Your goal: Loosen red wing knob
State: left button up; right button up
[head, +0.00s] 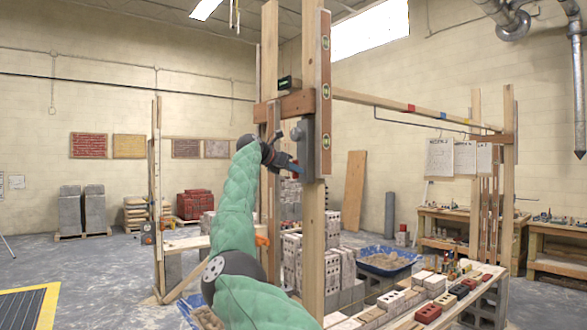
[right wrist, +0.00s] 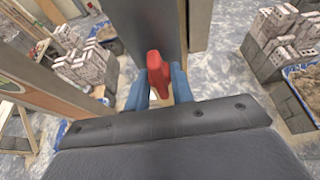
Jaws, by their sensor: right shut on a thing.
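The red wing knob (right wrist: 157,72) shows in the right wrist view, upright between the two blue fingers of my right gripper (right wrist: 160,86). The fingers are shut on it from both sides, in front of a grey metal piece (right wrist: 150,22). In the head view my right gripper (head: 294,164) is at the grey bracket (head: 309,148) on the tall wooden post (head: 313,240). My left gripper is not in view.
A wooden level (head: 323,95) stands against the post, by a short crosspiece (head: 283,110). A long rail (head: 400,107) runs right from the post. Below are stacked bricks (head: 292,255), a blue tub (head: 389,260) of mortar and a plank with loose bricks.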

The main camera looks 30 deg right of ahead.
dwell(0.4)
jog(key=o, duration=0.9)
jog(key=shift+w, duration=0.1)
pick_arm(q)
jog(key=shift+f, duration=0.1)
pick_arm(e)
jog(key=shift+o, duration=0.2)
jog(key=shift+a, duration=0.1)
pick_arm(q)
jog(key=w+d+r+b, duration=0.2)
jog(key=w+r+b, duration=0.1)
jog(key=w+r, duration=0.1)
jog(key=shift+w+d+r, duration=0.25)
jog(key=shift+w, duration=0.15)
pick_arm(e)
jog(key=v, duration=0.7)
jog(key=shift+a, duration=0.3)
